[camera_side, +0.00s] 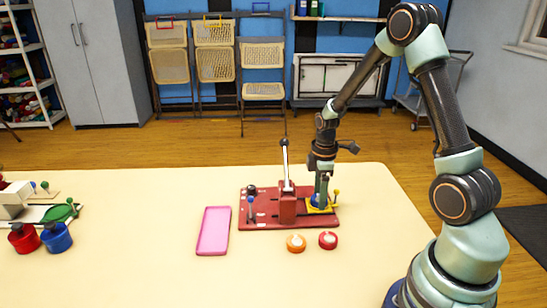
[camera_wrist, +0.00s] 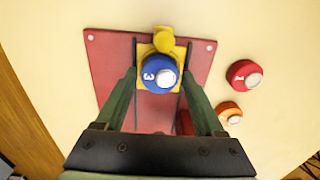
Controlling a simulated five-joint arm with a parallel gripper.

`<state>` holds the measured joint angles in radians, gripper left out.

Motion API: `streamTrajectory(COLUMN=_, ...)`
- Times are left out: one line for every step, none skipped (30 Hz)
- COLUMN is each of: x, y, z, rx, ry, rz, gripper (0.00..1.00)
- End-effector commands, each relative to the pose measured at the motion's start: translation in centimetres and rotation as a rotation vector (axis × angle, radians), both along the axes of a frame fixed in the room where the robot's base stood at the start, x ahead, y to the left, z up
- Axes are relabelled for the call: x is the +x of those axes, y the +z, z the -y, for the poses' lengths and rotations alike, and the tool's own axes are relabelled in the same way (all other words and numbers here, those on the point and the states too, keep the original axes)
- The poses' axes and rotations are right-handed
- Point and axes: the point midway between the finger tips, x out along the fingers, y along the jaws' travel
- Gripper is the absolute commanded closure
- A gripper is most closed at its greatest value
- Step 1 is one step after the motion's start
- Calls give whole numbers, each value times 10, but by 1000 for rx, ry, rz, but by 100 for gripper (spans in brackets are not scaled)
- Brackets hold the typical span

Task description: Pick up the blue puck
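The blue puck (camera_wrist: 153,82), with a white knob and a numeral that looks like 3, sits in a small yellow holder (camera_wrist: 146,52) on the red board (camera_wrist: 105,60). In the side view the blue puck (camera_side: 315,201) shows partly behind my fingers, in the yellow holder (camera_side: 330,210) at the right of the board (camera_side: 262,223). My gripper (camera_side: 321,203) points down over it. In the wrist view my gripper (camera_wrist: 160,76) is open, one green finger on each side of the puck, with gaps visible on both sides.
A lever (camera_side: 286,165) stands upright on the board, left of my gripper. An orange puck (camera_side: 296,243) and a red puck (camera_side: 328,240) lie in front of the board. A pink tray (camera_side: 203,249) lies left. Red (camera_side: 23,238) and blue (camera_side: 56,238) items stand far left.

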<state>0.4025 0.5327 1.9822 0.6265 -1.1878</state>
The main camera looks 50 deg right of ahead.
Motion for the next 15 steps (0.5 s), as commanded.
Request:
streamTrajectory(x=0, y=0, z=0, rx=0, ry=0, rz=0, gripper=52)
streamTrajectory(x=0, y=0, z=0, rx=0, ry=0, rz=0, gripper=63)
streamTrajectory(x=0, y=0, z=0, rx=0, ry=0, rz=0, gripper=78)
streamTrajectory(x=0, y=0, z=0, rx=0, ry=0, rz=0, gripper=78)
streamTrajectory(x=0, y=0, z=0, rx=0, ry=0, rz=0, gripper=78)
streamTrajectory(x=0, y=0, z=0, rx=0, ry=0, rz=0, gripper=78)
streamTrajectory(x=0, y=1, z=0, rx=0, ry=0, rz=0, gripper=78)
streamTrajectory(x=0, y=1, z=0, rx=-1, ry=0, rz=1, gripper=78)
streamTrajectory(x=0, y=3, z=0, rx=-1, ry=0, rz=1, gripper=78)
streamTrajectory(x=0, y=5, z=0, rx=0, ry=0, rz=1, gripper=78)
streamTrajectory(x=1, y=7, z=0, rx=-1, ry=0, rz=2, gripper=78)
streamTrajectory(x=1, y=10, z=0, rx=-1, ry=0, rz=2, gripper=78)
streamTrajectory(x=1, y=12, z=0, rx=-1, ry=0, rz=3, gripper=78)
streamTrajectory(x=1, y=14, z=0, rx=-1, ry=0, rz=2, gripper=78)
streamTrajectory(x=1, y=17, z=0, rx=-1, ry=0, rz=2, gripper=78)
